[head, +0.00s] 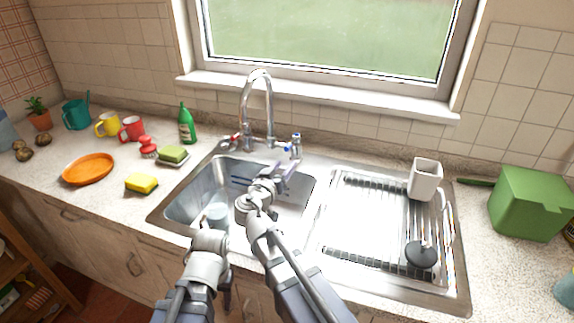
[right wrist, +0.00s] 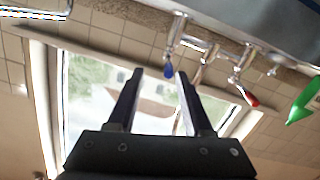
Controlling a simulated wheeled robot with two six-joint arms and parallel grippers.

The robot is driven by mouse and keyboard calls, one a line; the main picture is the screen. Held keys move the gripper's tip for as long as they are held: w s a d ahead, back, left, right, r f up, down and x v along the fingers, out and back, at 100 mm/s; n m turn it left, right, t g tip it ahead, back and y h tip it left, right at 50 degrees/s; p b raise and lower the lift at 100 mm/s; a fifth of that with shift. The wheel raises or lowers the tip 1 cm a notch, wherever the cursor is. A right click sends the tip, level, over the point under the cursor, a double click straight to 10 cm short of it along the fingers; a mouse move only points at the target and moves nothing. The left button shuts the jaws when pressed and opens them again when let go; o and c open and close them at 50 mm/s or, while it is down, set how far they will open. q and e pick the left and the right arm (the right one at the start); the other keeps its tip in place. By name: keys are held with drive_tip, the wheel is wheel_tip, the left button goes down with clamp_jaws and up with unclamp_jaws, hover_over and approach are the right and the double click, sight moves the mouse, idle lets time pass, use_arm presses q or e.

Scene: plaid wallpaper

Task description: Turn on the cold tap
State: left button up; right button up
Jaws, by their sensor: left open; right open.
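The cold tap, with its blue handle (head: 288,148), stands to the right of the chrome spout (head: 258,105) at the back of the sink. My right gripper (head: 284,170) is open and empty just in front of and below it. In the right wrist view, which is upside down, the blue handle (right wrist: 168,71) shows just beyond the tips of the parted fingers (right wrist: 156,82), and no contact can be made out. My left gripper (head: 217,214) is low over the left part of the sink, open, its fingers hard to make out.
The hot tap with a red handle (head: 235,138) is left of the spout, and a green bottle (head: 187,124) stands further left. A white cup (head: 425,179) and a dark plunger-like item (head: 421,253) are on the drainer (head: 325,225). The window sill (head: 320,97) is behind.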

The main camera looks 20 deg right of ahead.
sight(286, 150)
drive_tip(key=shift+t, duration=0.9)
drive_tip(key=shift+w+a+r+b+x, duration=0.15)
drive_tip(key=shift+a+x, duration=0.1)
drive_tip(key=shift+x, duration=1.2)
drive_tip(key=shift+w+a+r+b+x, duration=0.15)
drive_tip(key=shift+a+x, duration=0.1)
drive_tip(key=shift+x, duration=1.2)
drive_tip(key=shift+w+a+b+x, duration=0.15)
drive_tip(key=shift+a+x, duration=0.1)
drive_tip(key=shift+x, duration=1.25)
clamp_jaws()
